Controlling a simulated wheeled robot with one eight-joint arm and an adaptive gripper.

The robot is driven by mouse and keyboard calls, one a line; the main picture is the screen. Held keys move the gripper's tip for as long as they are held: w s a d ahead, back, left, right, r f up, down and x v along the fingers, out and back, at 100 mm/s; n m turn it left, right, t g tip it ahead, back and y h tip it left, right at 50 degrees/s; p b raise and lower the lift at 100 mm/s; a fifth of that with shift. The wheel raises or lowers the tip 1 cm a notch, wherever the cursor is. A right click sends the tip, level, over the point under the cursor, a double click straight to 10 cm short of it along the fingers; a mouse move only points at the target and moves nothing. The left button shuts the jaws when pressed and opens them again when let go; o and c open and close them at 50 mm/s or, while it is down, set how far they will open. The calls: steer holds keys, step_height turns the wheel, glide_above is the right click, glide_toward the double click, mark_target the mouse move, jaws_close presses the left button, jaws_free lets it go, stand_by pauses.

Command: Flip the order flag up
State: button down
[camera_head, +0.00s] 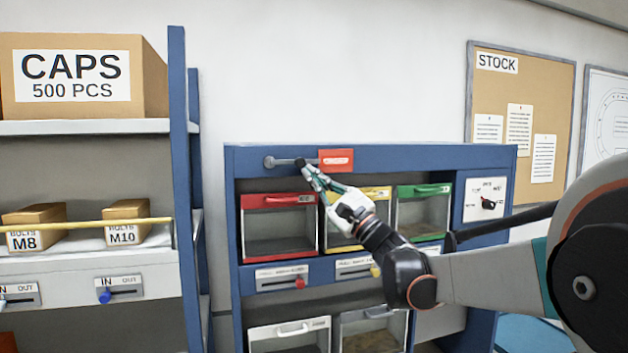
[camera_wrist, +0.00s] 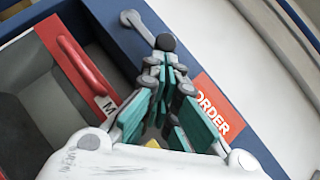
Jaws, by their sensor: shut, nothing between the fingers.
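The red ORDER plate (camera_head: 336,160) is on the blue top rail of the bin cabinet; its lettering shows in the wrist view (camera_wrist: 212,105). Left of it a grey bar (camera_head: 283,162) lies level along the rail, with a round end at its left. In the wrist view the bar (camera_wrist: 146,29) runs to a dark round knob (camera_wrist: 166,42). My gripper (camera_head: 304,172) is shut and empty, with its fingertips (camera_wrist: 164,62) at the knob, between the bar and the plate. I cannot tell whether they touch it. My fingers hide part of the bar's right end.
Below the rail sit a red-framed bin (camera_head: 280,199), a yellow-framed bin (camera_head: 375,192) partly behind my arm, and a green-framed bin (camera_head: 424,190). A dial panel (camera_head: 488,200) is at the right. A shelf upright (camera_head: 180,150) stands at the left. The wall above is clear.

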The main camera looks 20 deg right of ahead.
steer(key=shift+d+r+n+g, duration=0.15)
steer(key=shift+r+n+g, duration=0.15)
steer(key=shift+n, duration=0.1)
steer(key=shift+d+r+n+g+y+p, duration=0.15)
steer(key=shift+r+n+g+y+p, duration=0.1)
steer(key=shift+r+n+g+p, duration=0.45)
steer(key=shift+d+r+n+g+y+p, duration=0.1)
steer(key=shift+r+n+g+y+p, duration=0.15)
steer(key=shift+r+n+g+p, duration=0.4)
steer(key=r+n+g+p, duration=0.2)
steer(key=n, duration=0.1)
steer(key=r+n+g+p, duration=0.1)
steer(key=r+n, duration=0.1)
steer(key=shift+a+h+p, duration=0.25)
steer(key=shift+h+p, duration=0.05)
steer(key=shift+p, duration=0.1)
steer(key=shift+a+r+n+g+h+p, duration=0.5)
steer(key=shift+a+r+n+g+p, duration=0.25)
steer(key=shift+a+r, duration=0.35)
steer(key=shift+a+r+n+g+h+p, duration=0.5)
steer(key=shift+a+r+n+p, duration=0.3)
steer(key=shift+r, duration=0.35)
